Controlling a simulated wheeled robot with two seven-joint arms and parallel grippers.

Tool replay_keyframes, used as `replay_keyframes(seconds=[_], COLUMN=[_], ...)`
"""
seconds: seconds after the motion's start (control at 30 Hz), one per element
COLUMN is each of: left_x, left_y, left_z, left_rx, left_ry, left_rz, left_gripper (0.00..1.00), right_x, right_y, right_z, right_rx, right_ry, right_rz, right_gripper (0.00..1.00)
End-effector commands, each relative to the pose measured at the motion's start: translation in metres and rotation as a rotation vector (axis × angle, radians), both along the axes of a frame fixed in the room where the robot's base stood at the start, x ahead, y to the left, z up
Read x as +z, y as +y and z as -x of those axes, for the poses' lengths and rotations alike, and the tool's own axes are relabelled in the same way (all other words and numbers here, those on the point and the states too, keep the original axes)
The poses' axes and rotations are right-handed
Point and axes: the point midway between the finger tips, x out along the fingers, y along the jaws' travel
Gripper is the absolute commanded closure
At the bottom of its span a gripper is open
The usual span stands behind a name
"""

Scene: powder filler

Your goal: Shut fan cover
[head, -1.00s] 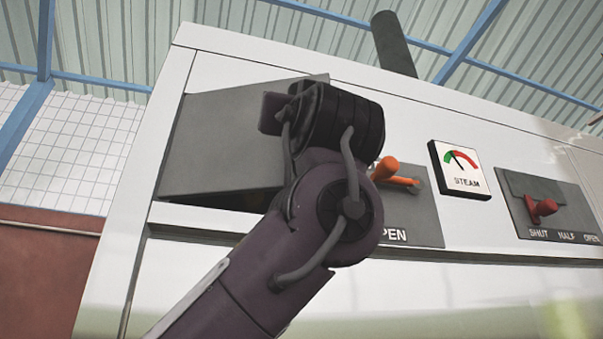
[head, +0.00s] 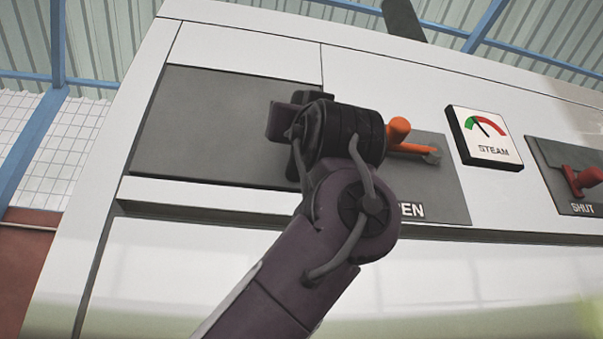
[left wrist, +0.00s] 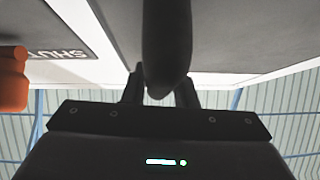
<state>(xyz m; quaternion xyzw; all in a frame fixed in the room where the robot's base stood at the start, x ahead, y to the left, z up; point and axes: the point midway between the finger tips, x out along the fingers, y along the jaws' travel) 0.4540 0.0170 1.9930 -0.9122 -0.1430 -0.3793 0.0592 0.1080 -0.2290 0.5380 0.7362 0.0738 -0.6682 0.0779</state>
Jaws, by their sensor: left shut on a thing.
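The fan cover (head: 212,125) is a dark grey panel at the left of the white machine in the head view. It looks flat against the front, with no visible gap along its visible edges. It also fills the upper right of the left wrist view (left wrist: 255,40). My left gripper (head: 288,125) is at the cover's right end, its fingertips largely hidden behind my wrist. In the left wrist view, my left gripper (left wrist: 160,92) is shut on a dark rounded handle (left wrist: 166,45) in front of the cover. My right gripper is not in view.
Further right are a steam gauge (head: 486,137) and a red lever (head: 588,178).

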Motion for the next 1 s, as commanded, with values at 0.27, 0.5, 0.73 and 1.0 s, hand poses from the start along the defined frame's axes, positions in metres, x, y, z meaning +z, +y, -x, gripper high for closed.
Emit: replay_keyframes(seconds=[0.27,0.5,0.73,1.0], left_x=[0.0,0.001,-0.001,-0.029], left_y=[0.002,0.002,0.001,-0.006], left_z=[-0.002,-0.001,0.0,0.02], left_rx=[0.003,0.002,0.002,0.0], left_ry=[0.003,0.002,0.001,0.0], left_rz=[0.003,0.001,0.001,0.0], left_gripper=[1.0,0.53,0.53,0.53], right_x=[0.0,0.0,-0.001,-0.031], right_y=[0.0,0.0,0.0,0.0], right_z=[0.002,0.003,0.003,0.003], right_rx=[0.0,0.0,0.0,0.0], right_ry=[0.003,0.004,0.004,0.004], right_rz=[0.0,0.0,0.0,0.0], right_gripper=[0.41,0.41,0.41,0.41])
